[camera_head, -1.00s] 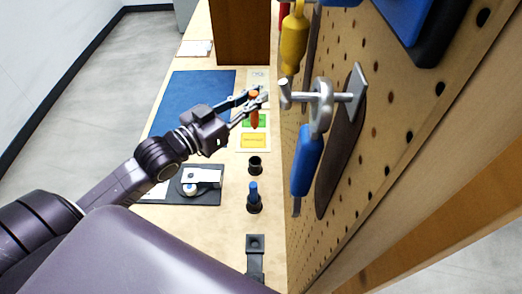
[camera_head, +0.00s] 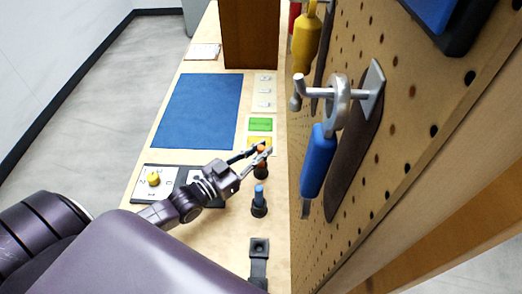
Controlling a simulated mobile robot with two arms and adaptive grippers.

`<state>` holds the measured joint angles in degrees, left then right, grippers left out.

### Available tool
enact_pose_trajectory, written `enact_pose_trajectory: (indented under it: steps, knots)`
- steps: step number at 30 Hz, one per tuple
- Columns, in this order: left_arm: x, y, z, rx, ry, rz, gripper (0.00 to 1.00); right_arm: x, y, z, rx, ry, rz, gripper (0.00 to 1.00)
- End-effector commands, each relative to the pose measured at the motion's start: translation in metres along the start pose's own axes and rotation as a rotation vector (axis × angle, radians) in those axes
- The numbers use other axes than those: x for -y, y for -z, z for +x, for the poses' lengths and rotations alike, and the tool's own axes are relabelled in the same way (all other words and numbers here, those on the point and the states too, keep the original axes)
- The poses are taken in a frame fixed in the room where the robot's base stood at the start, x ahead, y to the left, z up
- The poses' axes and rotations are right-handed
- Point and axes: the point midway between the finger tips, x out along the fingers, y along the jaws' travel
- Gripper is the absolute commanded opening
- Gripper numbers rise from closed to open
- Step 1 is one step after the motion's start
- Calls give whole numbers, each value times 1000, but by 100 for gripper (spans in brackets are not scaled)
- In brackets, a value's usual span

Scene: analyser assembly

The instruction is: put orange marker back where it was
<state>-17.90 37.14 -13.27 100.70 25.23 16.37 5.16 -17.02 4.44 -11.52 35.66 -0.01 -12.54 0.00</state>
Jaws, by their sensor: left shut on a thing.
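My left gripper (camera_head: 263,154) is shut on the orange marker (camera_head: 261,148), near its top end. The marker is upright at the black cup-shaped holder (camera_head: 261,173). Its lower part lines up with the holder's mouth; fingers and the viewing angle hide how deep it sits. A blue marker (camera_head: 259,189) stands upright in a similar black holder (camera_head: 259,209) just nearer to me. My right gripper is not in view.
A pegboard (camera_head: 400,120) with hanging tools, including a blue-handled one (camera_head: 318,160), rises close on the right. A blue mat (camera_head: 200,110), green and yellow cards and a dark tray (camera_head: 140,185) lie on the table. A black fixture (camera_head: 259,262) stands nearer.

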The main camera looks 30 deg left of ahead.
Motion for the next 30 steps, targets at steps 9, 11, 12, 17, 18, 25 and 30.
enact_pose_trajectory:
  steps: [9, 11, 12, 17, 18, 25, 30]
  knots:
    - [0, -2, 0, -2, 0, 0, 0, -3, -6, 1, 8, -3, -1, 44]
    - [0, -4, 0, -2, 0, 0, 0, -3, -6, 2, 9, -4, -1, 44]
    - [0, -4, 0, -2, 0, 0, 17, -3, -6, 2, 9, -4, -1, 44]
    - [0, -4, 0, -1, 0, 0, 32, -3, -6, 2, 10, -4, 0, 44]
    - [0, -3, 0, -1, 0, 0, 32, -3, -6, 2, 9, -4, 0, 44]
    - [0, -2, 0, -1, -1, 0, 32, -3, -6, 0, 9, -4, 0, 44]
    - [0, -3, -12, 2, 0, 0, 32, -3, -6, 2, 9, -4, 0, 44]
